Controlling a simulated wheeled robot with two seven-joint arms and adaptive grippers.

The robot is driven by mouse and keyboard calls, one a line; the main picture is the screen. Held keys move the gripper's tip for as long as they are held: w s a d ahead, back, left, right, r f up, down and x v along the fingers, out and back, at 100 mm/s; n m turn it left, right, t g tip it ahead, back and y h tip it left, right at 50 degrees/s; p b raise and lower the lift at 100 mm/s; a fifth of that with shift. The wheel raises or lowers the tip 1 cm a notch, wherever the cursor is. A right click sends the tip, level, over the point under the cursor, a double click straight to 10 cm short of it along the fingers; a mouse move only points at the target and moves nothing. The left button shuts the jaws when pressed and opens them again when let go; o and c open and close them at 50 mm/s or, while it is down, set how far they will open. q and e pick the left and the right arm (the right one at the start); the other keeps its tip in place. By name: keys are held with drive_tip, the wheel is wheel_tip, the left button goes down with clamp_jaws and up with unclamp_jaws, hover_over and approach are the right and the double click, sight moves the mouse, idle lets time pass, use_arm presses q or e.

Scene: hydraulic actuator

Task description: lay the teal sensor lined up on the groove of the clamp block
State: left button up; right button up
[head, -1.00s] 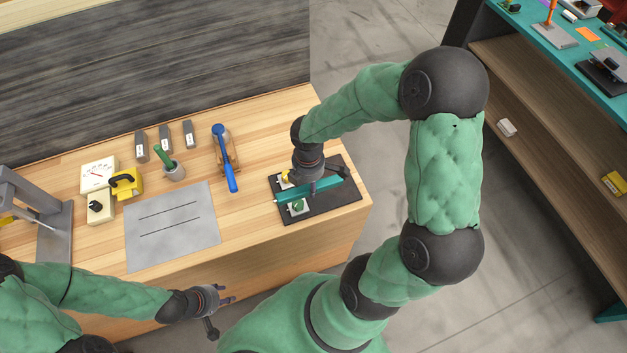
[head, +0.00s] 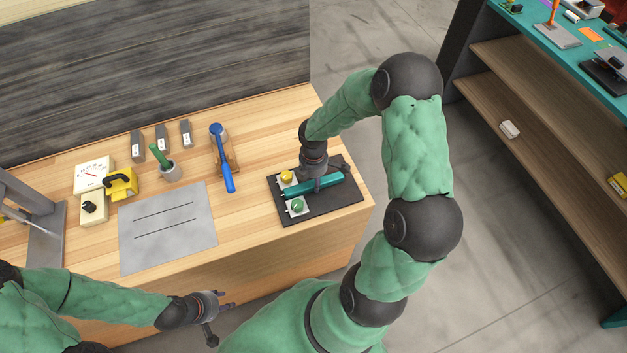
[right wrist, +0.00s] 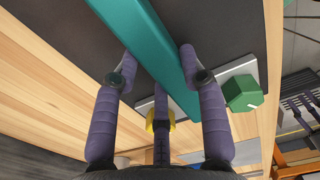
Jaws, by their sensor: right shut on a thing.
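The teal sensor (head: 312,187) is a long flat bar over the black mat on the right of the workbench. It also runs up the right wrist view (right wrist: 150,35). My right gripper (head: 320,183) is shut on it from above, its fingers (right wrist: 157,70) on either side. A pale block (head: 291,209), which seems to be the clamp block, lies under the bar, with a green knob (head: 298,205) and a yellow knob (head: 286,177) on opposite sides. The bar hides its groove, and I cannot tell whether they touch. My left gripper (head: 221,313) is open and empty before the bench.
The black mat (head: 335,209) lies near the bench's right edge. A shelf unit (head: 530,110) stands at the right.

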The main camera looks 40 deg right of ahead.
sight(314, 181)
drive_tip(key=o, duration=1.3)
drive_tip(key=shift+f, duration=0.1)
wheel_tip(314, 181, up, 12)
drive_tip(key=p, duration=0.3)
drive_tip(key=shift+r+p, duration=0.2)
drive_tip(key=shift+p, duration=0.2)
